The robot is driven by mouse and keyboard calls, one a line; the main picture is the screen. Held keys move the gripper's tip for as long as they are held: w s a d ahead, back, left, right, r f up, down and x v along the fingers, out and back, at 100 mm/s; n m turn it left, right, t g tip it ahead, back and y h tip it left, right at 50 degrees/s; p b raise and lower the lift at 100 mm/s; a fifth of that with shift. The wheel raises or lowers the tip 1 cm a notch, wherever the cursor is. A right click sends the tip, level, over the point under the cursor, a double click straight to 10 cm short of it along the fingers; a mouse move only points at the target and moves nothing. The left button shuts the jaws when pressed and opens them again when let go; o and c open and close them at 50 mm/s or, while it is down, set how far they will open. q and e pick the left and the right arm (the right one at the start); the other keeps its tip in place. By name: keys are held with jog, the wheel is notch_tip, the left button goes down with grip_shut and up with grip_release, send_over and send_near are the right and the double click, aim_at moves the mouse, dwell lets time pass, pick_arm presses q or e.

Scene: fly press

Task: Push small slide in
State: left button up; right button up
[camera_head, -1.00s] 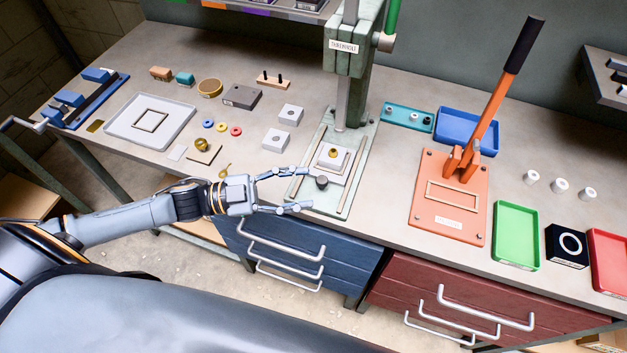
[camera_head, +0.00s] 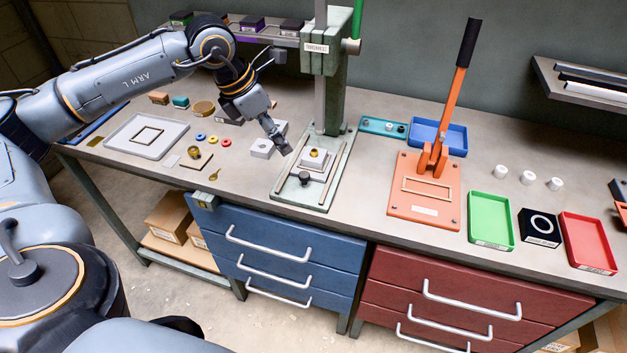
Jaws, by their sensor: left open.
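The small slide (camera_head: 312,170) lies on the green base plate of the fly press, below its ram. It carries a pale block with a brass-coloured round piece (camera_head: 315,154) on top. A black knob (camera_head: 303,178) is at the slide's front end. My left gripper (camera_head: 279,140) is open and points down, left of the slide and near its back half. It looks apart from the slide, and its fingers partly overlap each other in the view. The left arm reaches in high from the left. My right gripper is not in view.
The fly press column (camera_head: 334,90) rises just right of my left gripper. Pale blocks (camera_head: 262,147) sit close to its left. An orange lever press (camera_head: 425,195) stands to the right. The bench strip in front of the small slide is clear.

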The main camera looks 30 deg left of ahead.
aim_at(304, 174)
pick_arm(q)
jog(key=p+x, duration=0.1)
jog(key=x, duration=0.3)
jog(key=p+x, duration=0.1)
jog(key=x, duration=0.3)
jog(key=p+x, duration=0.1)
jog(key=x, duration=0.4)
jog(key=shift+w+a, duration=0.3)
jog(key=shift+a, duration=0.1)
jog(key=shift+w+f, duration=0.1)
jog(key=shift+f, duration=0.2)
jog(key=shift+c, duration=0.2)
grip_shut()
